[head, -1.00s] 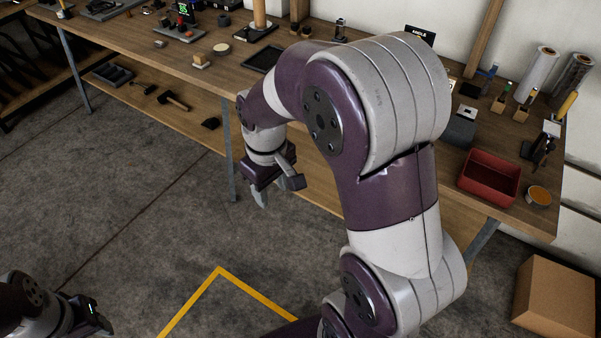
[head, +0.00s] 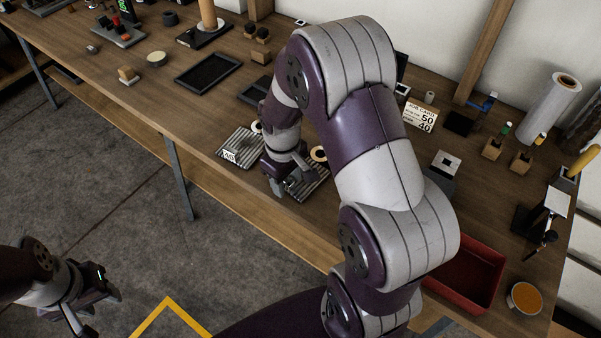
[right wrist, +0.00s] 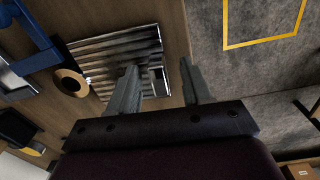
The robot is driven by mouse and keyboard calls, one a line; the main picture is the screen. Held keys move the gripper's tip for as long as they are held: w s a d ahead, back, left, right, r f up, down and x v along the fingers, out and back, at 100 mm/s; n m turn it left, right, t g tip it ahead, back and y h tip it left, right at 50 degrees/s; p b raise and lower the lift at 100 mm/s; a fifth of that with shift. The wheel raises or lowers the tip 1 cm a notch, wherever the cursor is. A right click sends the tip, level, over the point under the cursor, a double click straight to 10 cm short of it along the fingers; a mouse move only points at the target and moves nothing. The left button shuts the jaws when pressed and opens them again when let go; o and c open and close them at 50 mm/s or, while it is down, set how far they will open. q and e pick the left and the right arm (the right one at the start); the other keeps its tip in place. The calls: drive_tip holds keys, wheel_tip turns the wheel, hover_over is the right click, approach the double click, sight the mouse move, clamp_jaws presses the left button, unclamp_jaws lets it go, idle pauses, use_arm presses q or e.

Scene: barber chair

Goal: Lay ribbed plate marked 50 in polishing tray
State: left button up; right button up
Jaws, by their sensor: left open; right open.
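Two ribbed metal plates lie near the table's front edge in the head view. The left ribbed plate (head: 243,146) has a small white tag whose number I cannot read surely. The right ribbed plate (head: 318,181) is partly hidden by my right gripper (head: 284,188), and I cannot read any mark on it. The right wrist view shows a ribbed plate (right wrist: 105,52) beneath my right gripper (right wrist: 158,76), which is open, one finger over the plate and the other beyond its edge. A shallow black tray (head: 182,80), possibly the polishing tray, lies further back left. My left gripper (head: 97,310) is open and empty, over the floor.
A job card (head: 421,118) reading 50 and 40 stands behind my right arm. Tan rings (head: 319,154) sit beside the plates. A red bin (head: 490,262) and an orange-topped tin (head: 524,298) are at the right.

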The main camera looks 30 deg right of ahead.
drive_tip(key=shift+w+d+f, duration=0.1)
drive_tip(key=shift+d, duration=0.1)
drive_tip(key=shift+a, duration=0.1)
clamp_jaws()
